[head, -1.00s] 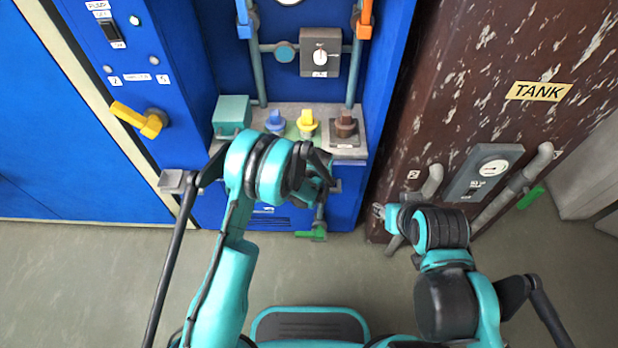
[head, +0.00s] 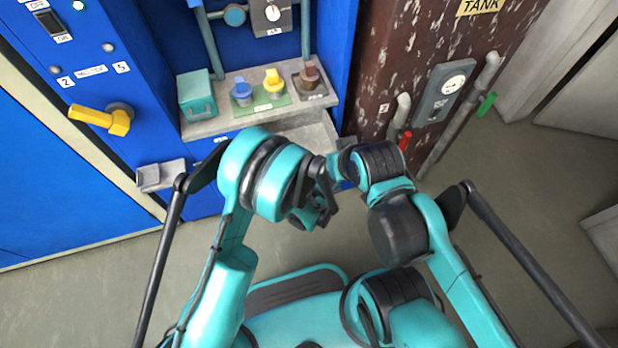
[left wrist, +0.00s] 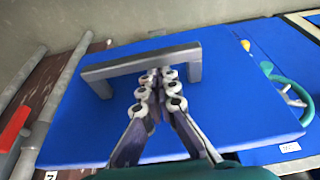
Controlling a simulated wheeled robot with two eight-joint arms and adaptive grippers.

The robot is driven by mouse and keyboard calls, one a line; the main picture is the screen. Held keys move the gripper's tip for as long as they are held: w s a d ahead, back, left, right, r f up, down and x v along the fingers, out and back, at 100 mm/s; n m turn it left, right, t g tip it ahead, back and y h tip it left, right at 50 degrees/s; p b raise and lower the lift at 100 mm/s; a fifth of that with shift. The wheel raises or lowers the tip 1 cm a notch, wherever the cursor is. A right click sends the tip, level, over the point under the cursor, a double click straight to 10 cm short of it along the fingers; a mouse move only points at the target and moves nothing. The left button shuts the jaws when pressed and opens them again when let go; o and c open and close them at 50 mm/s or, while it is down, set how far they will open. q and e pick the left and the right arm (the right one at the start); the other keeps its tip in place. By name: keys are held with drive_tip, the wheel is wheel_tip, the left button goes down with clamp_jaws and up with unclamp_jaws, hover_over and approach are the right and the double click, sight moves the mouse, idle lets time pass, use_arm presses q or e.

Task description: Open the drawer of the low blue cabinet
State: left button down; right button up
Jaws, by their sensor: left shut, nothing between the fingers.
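The low blue cabinet (head: 205,204) stands under a grey ledge in the head view. Below the ledge, a grey surface that looks like the inside of its drawer (head: 308,130) shows past my left arm, so the drawer appears pulled out. In the left wrist view, a blue panel (left wrist: 235,85) carries a grey bar handle (left wrist: 125,65). My left gripper (left wrist: 158,80) is shut and empty, its fingertips at the handle bar; contact is unclear. My right gripper (head: 338,165) is close to the left one in the head view, and its fingers are too hidden to judge.
On the ledge (head: 215,125) are a teal box (head: 197,95), blue (head: 241,92), yellow (head: 272,82) and brown (head: 309,76) knobs. A yellow lever (head: 100,118) juts out at left. The brown tank (head: 395,60) with pipes and a red handle (head: 405,140) stands right.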

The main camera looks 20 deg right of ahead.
use_arm(q)
drive_tip(key=shift+s, duration=0.8)
